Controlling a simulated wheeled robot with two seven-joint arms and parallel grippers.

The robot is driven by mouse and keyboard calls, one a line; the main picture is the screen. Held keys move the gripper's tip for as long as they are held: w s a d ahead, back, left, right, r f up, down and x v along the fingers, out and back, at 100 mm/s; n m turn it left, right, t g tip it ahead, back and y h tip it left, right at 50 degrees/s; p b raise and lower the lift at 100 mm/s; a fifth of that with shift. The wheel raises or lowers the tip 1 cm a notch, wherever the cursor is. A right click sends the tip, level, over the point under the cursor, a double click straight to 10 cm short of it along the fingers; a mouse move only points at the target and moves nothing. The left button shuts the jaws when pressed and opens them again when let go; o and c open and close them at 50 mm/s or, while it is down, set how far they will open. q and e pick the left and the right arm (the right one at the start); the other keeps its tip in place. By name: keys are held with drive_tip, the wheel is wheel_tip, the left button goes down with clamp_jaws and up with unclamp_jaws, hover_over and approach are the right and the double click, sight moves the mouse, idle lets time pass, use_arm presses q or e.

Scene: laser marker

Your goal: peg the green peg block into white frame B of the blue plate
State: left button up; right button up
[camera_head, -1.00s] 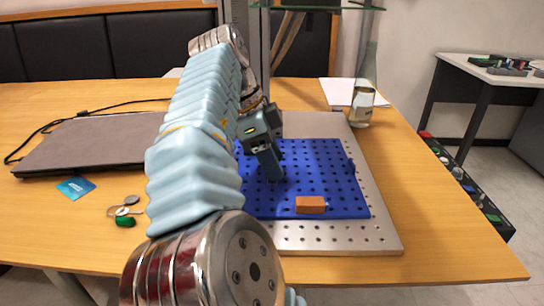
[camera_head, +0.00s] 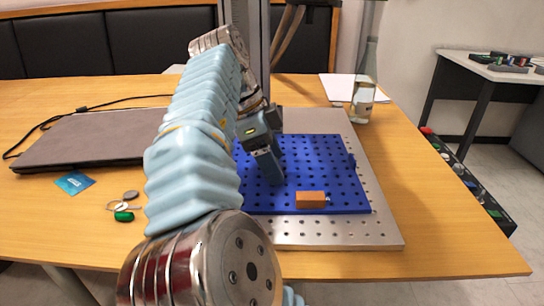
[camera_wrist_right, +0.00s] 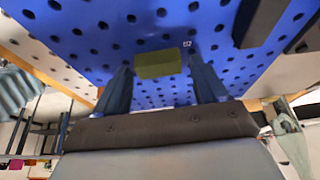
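The blue plate (camera_head: 330,165), full of holes, lies on a grey metal board. My right gripper (camera_head: 272,182) points down over the plate's left part. In the right wrist view my right gripper (camera_wrist_right: 160,72) is open, with one finger on each side of a dull green block (camera_wrist_right: 158,64), apparently the green peg block. A gap shows between it and each finger. It is hidden in the head view. A small white square mark (camera_wrist_right: 187,43) is on the plate beside the block; I cannot read a letter on it. My left gripper is not in view.
An orange block (camera_head: 310,199) sits near the plate's front edge. A dark block (camera_wrist_right: 258,20) shows in the wrist view. A closed laptop (camera_head: 90,140) and keys (camera_head: 123,210) lie left of my arm. The table's right side is clear.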

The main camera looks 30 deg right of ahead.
drive_tip(key=shift+o, duration=0.3)
drive_tip(key=shift+r, duration=0.3)
drive_tip(key=p+v, duration=0.8)
drive_tip(key=v, duration=0.5)
drive_tip(key=shift+w+a, duration=0.1)
